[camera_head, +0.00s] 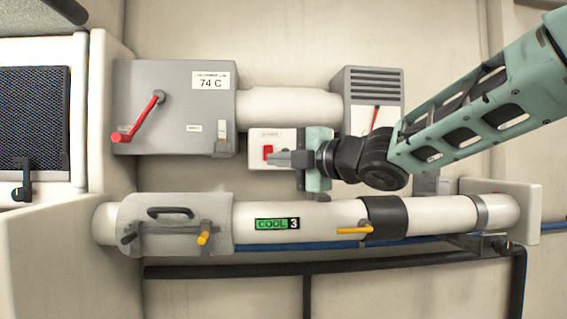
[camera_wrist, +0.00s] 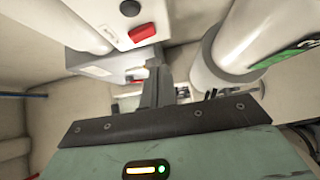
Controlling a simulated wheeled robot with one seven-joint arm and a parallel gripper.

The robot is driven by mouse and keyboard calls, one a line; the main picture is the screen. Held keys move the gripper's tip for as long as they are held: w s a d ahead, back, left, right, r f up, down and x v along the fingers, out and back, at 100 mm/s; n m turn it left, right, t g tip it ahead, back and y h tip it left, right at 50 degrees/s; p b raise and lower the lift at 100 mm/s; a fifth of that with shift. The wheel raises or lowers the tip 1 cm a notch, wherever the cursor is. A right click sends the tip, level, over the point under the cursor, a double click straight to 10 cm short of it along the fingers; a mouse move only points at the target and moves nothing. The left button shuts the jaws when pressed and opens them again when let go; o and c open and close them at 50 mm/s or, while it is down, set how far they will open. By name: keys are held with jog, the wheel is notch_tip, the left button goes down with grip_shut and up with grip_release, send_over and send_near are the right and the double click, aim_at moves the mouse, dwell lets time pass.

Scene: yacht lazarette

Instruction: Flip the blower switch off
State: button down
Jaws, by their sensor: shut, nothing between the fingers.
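A red rocker switch (camera_head: 268,152) sits on a small pale box (camera_head: 257,165) on the back wall, below a white duct. The label above the switch is too small to read. In the wrist view the red switch (camera_wrist: 142,32) shows on the box face beside a round black button (camera_wrist: 130,8). My gripper (camera_head: 272,158) comes in from the right, and its shut fingers overlap the box just beside the switch's lower right. In the wrist view my empty fingertips (camera_wrist: 157,66) appear just below the switch. I cannot tell whether they touch the box.
A grey housing (camera_head: 170,80) with a red lever (camera_head: 140,118) and a "74 C" display is at upper left. A louvred grey unit (camera_head: 374,90) is at upper right. A white pipe (camera_head: 335,217) with yellow handles and a "COOL 3" label runs below my gripper.

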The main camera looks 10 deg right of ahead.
jog(key=b+v, duration=0.3)
jog(key=v, duration=0.6)
jog(key=shift+d+f, duration=0.15)
jog(key=shift+f, duration=0.35)
jog(key=shift+s, duration=0.1)
